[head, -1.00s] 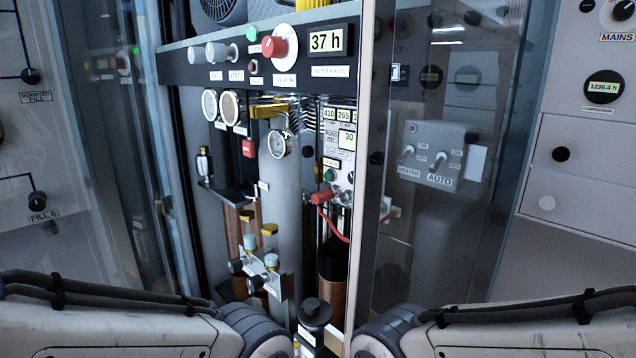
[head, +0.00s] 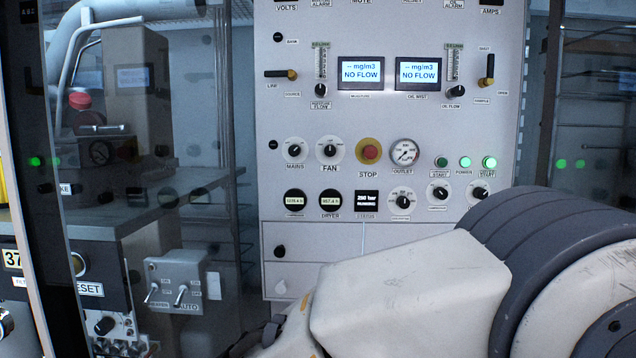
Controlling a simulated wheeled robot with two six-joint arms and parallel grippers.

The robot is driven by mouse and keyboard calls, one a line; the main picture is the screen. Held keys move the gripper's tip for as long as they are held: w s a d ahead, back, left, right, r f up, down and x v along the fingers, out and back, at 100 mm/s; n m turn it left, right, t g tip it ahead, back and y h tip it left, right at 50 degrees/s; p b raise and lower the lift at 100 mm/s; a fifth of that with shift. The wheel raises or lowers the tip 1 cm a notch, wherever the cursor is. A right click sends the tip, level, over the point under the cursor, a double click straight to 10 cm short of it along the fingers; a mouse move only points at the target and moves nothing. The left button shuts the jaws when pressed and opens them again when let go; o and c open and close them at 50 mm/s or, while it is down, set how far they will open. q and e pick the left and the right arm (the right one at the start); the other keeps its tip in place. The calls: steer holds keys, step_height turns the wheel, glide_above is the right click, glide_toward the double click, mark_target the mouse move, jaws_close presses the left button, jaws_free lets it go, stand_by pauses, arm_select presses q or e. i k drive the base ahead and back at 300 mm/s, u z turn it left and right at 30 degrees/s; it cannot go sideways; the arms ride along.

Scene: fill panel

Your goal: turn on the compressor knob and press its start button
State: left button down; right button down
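The control panel (head: 345,110) faces me in the head view. A dark green button (head: 441,162) sits right of the outlet gauge, with a label that seems to read START. Black rotary knobs on white dials sit below: one left (head: 403,201), one middle (head: 439,192), one right (head: 480,193). Their small labels are unreadable, so I cannot tell which is the compressor knob. MAINS (head: 295,150) and FAN (head: 330,150) knobs sit further left. My arm covers the lower right; neither gripper is in view.
A red STOP button (head: 369,151) on yellow sits between the FAN knob and the outlet gauge (head: 404,153). Two lit green lamps, POWER (head: 465,162) and another (head: 489,162), are beside the start button. A glass-fronted cabinet stands at left with a switch box (head: 175,282).

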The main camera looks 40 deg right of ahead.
mark_target(440, 193)
steer(key=k, duration=0.85)
steer(key=u, duration=1)
steer(key=i, duration=0.85)
steer(key=z, duration=2.95)
steer(key=i, duration=0.5)
